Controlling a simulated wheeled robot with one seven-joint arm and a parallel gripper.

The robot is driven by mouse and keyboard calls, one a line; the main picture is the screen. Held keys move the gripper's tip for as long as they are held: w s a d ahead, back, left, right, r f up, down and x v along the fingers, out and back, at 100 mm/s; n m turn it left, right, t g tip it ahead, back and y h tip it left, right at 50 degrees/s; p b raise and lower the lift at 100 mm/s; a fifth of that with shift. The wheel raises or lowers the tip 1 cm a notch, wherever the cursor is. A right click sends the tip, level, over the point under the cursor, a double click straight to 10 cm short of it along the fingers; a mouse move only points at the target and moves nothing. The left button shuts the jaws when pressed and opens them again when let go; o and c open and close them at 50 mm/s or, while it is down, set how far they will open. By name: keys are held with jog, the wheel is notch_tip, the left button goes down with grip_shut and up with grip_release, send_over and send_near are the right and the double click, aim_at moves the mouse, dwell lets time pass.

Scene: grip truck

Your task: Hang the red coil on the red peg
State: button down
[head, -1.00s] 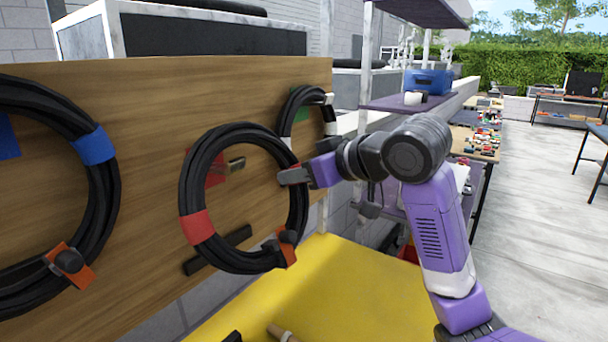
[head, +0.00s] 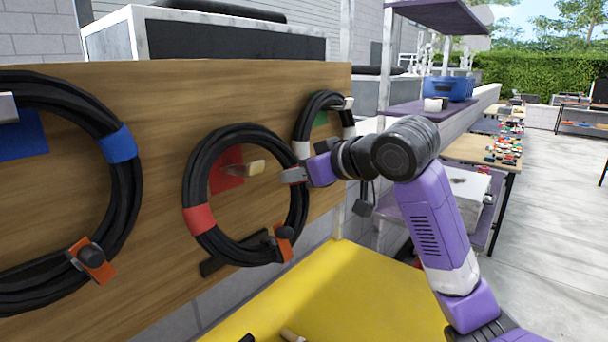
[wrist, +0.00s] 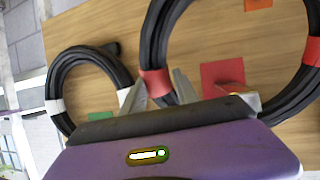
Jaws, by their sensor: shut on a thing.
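The red coil (head: 196,167) is a black cable ring with red bands, upright in front of the wooden board. My gripper (head: 293,175) is shut on its right side; the wrist view shows the fingers (wrist: 158,90) around a red band. The red peg (head: 256,167) is a light, short peg beside a red square (head: 225,180) on the board. It shows through the ring's opening, below the coil's top, with a gap between them. In the wrist view the red square (wrist: 220,73) also lies inside the ring. Whether the peg tip passes the coil's plane I cannot tell.
A blue-banded coil (head: 120,145) hangs at the left, by a blue square. A white-banded coil (head: 300,125) hangs at the right, by a green square (head: 320,118). A dark bar (head: 218,264) is behind the red coil's bottom. A yellow surface (head: 330,300) lies below.

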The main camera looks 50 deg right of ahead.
aim_at(291, 189)
jog(key=shift+w, duration=0.6)
jog(key=shift+w+f+b, duration=0.3)
jog(key=shift+f+b, duration=0.35)
jog(key=shift+f, duration=0.35)
jog(key=shift+w+f+b, duration=0.25)
jog(key=shift+f+b, duration=0.4)
jog(key=shift+f, duration=0.35)
jog(key=c, duration=0.9)
grip_release()
jog(key=shift+o, duration=0.2)
jog(key=shift+f, duration=0.2)
jog(key=shift+v, duration=4)
